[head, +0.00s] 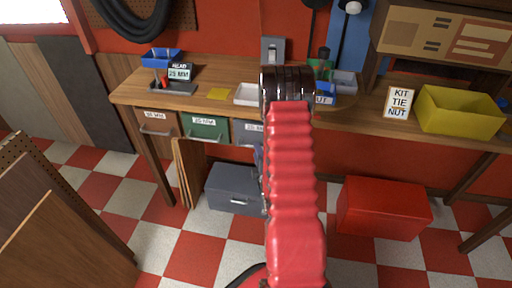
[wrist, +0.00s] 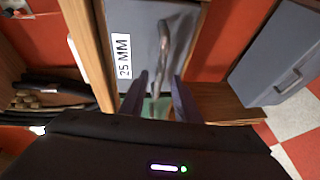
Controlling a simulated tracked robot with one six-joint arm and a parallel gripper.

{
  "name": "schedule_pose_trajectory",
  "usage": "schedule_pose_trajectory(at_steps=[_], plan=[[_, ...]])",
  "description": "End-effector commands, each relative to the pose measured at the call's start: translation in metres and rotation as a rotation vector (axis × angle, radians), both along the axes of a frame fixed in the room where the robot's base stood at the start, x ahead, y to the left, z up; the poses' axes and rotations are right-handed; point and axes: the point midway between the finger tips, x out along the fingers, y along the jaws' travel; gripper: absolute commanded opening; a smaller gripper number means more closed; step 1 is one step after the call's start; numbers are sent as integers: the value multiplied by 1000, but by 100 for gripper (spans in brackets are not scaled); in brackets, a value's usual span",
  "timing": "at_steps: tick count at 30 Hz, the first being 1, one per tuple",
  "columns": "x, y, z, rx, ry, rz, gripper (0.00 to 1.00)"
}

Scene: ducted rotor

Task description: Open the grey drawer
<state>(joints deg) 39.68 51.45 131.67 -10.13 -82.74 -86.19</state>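The grey drawer (wrist: 125,15) shows in the wrist view, with its front filling the upper middle and a white label reading 25 MM. Its metal bar handle (wrist: 164,45) runs down the picture toward my gripper (wrist: 160,93). My gripper is open, its two dark fingers apart on either side of the handle's lower end. I cannot tell whether they touch it. In the head view the grey drawer (head: 243,131) sits under the bench top, right of the green drawer, and is partly hidden by my red arm. The drawer looks shut.
A brown drawer (head: 155,121) and a green drawer (head: 204,127) are to its left. A grey box with a handle (head: 234,188) stands on the floor below. Boards (head: 187,172) lean under the bench. A red box (head: 383,208) stands at right.

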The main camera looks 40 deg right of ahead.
Motion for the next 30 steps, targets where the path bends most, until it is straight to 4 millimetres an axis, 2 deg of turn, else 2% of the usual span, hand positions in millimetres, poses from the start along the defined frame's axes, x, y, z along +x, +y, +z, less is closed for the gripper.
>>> schedule_pose_trajectory(at_steps=[3, 9, 21, 30], plan=[[16, -8, -3, 0, -1, 1, 29], [34, -19, -7, -1, 0, 1, 29], [39, -22, -8, 1, 1, 0, 29], [38, -22, -8, 0, 1, -1, 8]])
